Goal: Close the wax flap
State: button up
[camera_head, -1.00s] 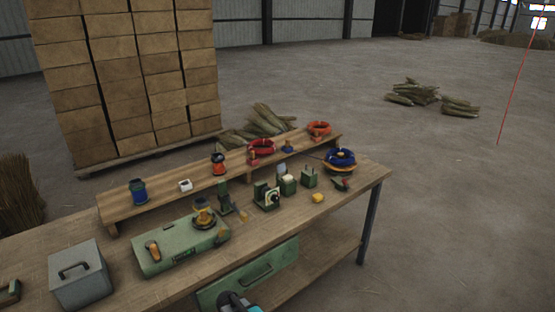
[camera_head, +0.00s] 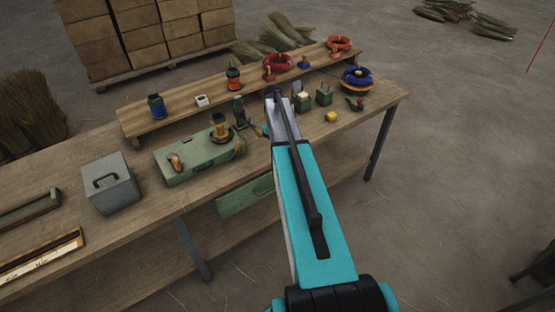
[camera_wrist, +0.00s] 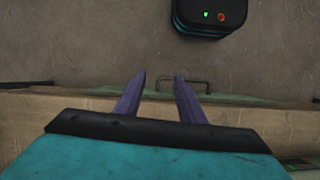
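A small green box with a pale block in it (camera_head: 302,103), which looks like the wax holder, stands on the wooden bench (camera_head: 110,228). A pale grey plate (camera_head: 297,88), likely its flap, stands up at its back. It is small, so its exact angle is hard to tell. My arm passes just left of the box in the head view and covers part of the bench there. My gripper (camera_wrist: 160,76) shows in the wrist view with two purple fingers apart and nothing between them. It is over the bench's front edge, near a drawer handle (camera_wrist: 183,80). The box is not recognisable in that view.
A green machine (camera_head: 200,160) and a grey lidded box (camera_head: 111,183) stand left of my arm. A raised shelf (camera_head: 180,113) with spools and rings runs behind. A yellow block (camera_head: 331,117) and a blue coil (camera_head: 357,76) are to the right. A green drawer (camera_head: 240,197) is under the bench top.

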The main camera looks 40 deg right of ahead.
jog(key=d+r+p, duration=0.1)
jog(key=d+r, duration=0.7)
jog(key=r, duration=0.3)
jog(key=w+d+r+p, duration=0.1)
jog(key=d+r, duration=0.6)
jog(key=r, duration=0.4)
jog(key=shift+w+d+r, duration=0.15)
jog(key=shift+w+d, duration=0.1)
jog(key=shift+d, duration=0.15)
jog(key=shift+c, duration=0.6)
